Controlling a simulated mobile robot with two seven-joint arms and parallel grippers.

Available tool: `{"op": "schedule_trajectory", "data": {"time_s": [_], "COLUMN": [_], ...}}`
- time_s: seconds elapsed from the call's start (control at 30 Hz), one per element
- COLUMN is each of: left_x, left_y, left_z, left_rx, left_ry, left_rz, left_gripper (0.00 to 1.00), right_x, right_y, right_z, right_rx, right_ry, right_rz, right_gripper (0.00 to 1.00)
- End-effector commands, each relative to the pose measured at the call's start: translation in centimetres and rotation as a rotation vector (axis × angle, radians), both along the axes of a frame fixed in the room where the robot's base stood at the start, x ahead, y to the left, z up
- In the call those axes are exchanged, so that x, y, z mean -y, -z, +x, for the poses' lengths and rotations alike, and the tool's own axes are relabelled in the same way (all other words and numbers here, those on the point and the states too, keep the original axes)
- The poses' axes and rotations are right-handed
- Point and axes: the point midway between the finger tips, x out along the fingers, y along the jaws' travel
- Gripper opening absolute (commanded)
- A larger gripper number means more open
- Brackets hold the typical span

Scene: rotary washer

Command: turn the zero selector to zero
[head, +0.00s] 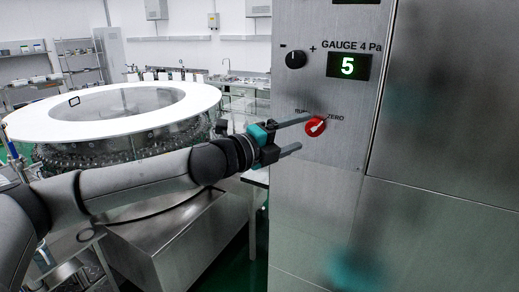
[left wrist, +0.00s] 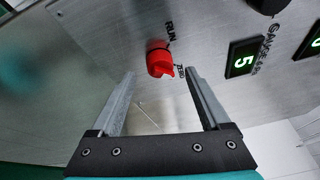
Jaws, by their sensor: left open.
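The zero selector (head: 316,126) is a red round knob with a white pointer mark, on the steel panel between the RUN and ZERO labels. The mark is too small to tell surely which label it points at. My left gripper (head: 304,134) is open, its two grey fingers reaching toward the panel beside the knob. In the left wrist view the red selector (left wrist: 159,58) sits just past the fingertips of my left gripper (left wrist: 160,73), between their lines. No contact shows. My right gripper is not in view.
A black knob (head: 296,60) with minus and plus marks sits above, beside a green display (head: 348,67) reading 5, labelled GAUGE 4 Pa. A large white-rimmed rotary washer (head: 40,122) stands at left. The panel below the selector is bare.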

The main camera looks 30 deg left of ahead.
Motion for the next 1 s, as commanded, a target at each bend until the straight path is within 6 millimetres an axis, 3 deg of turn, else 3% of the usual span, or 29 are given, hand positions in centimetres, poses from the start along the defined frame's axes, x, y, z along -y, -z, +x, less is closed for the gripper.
{"op": "schedule_trajectory", "data": {"time_s": [0.6, 1.0], "left_x": [-3.7, -4.8], "left_y": [0.4, 0.1], "left_z": [-8.1, -10.7], "left_rx": [0.0, 0.001], "left_ry": [-0.003, -0.001], "left_rz": [0.006, 0.004], "left_gripper": [0.8, 0.8], "right_x": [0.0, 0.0], "right_y": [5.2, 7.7], "right_z": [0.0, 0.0], "right_rx": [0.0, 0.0], "right_ry": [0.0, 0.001], "right_rz": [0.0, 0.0], "right_gripper": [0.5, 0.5]}}
